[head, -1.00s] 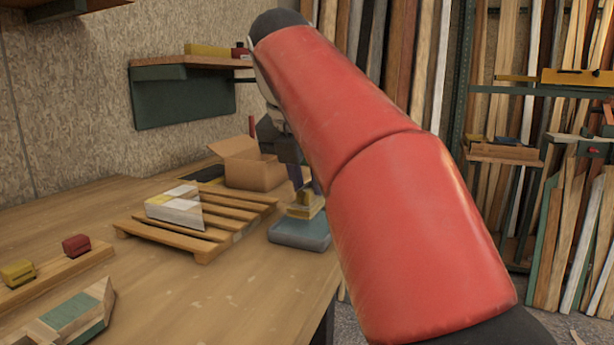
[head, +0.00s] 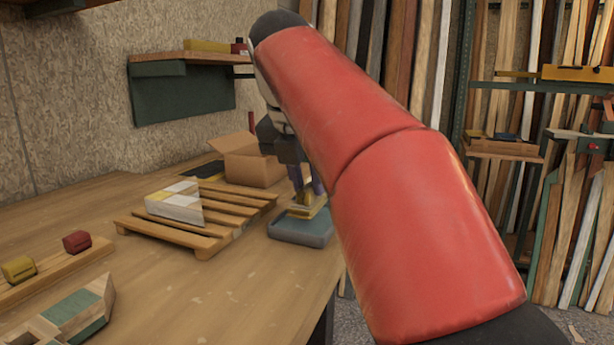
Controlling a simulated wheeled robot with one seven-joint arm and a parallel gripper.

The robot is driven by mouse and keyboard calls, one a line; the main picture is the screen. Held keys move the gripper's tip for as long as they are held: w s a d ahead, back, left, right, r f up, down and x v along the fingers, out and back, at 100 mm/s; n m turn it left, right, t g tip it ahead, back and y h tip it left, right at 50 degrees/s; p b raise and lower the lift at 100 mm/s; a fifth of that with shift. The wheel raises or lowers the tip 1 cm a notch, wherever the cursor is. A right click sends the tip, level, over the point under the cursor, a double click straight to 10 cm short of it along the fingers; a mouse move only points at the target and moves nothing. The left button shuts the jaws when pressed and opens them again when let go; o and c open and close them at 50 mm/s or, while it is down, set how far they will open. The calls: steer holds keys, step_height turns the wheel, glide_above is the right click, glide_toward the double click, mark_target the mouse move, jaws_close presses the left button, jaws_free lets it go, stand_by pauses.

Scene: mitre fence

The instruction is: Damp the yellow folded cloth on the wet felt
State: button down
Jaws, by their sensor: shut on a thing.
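The yellow folded cloth (head: 309,209) is held in my gripper (head: 306,190), which is shut on it and partly hidden by my red arm. The cloth is tilted and sits at a blue-grey tray (head: 299,236) near the right edge of the workbench. The felt inside shows only as a greyish surface within the rim. The cloth is over or on that surface; I cannot tell whether it touches.
An open cardboard box (head: 248,160) stands behind. Yellow (head: 18,269) and red (head: 77,242) blocks sit on a wooden strip at the left.

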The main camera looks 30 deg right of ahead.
steer(key=shift+f, duration=1.05)
stand_by(0.9)
step_height(320, 180, up, 3)
steer(key=p, duration=0.2)
steer(key=shift+f+p, duration=0.15)
steer(key=shift+p, duration=0.25)
steer(key=shift+r, duration=2)
